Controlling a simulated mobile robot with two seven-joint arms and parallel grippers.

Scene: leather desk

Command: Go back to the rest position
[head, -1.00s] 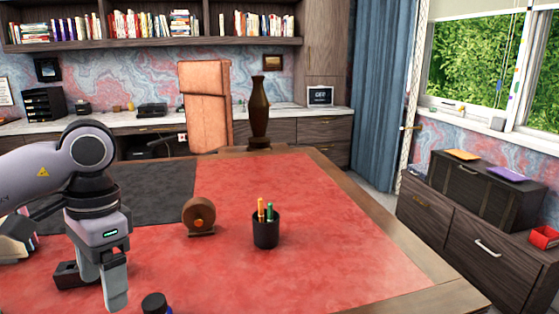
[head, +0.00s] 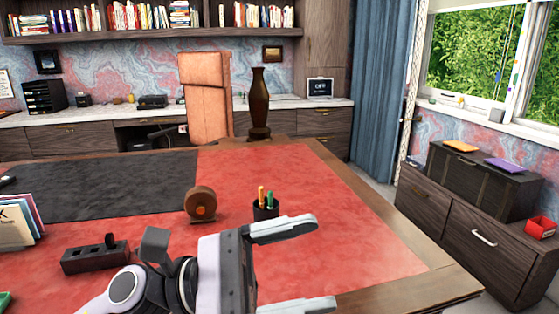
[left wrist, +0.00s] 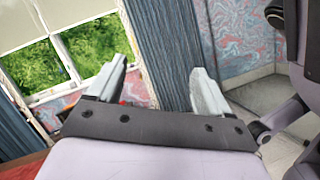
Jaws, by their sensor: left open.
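My left gripper (head: 308,268) is in the lower middle of the head view, above the front part of the red desk top (head: 330,200). Its two fingers are spread and point right, with nothing between them. In the left wrist view the open fingers (left wrist: 160,92) point toward the window and the blue curtain. The black pen cup (head: 266,211) with an orange and a green pen stands just behind the upper finger, its lower part hidden by the gripper. My right gripper does not show in the head view.
A brown round tape dispenser (head: 200,205) and a dark wooden holder (head: 95,257) stand on the desk. A file holder (head: 18,222) is at the left edge. A tall brown vase (head: 260,105) stands at the far edge. The desk's right side is clear.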

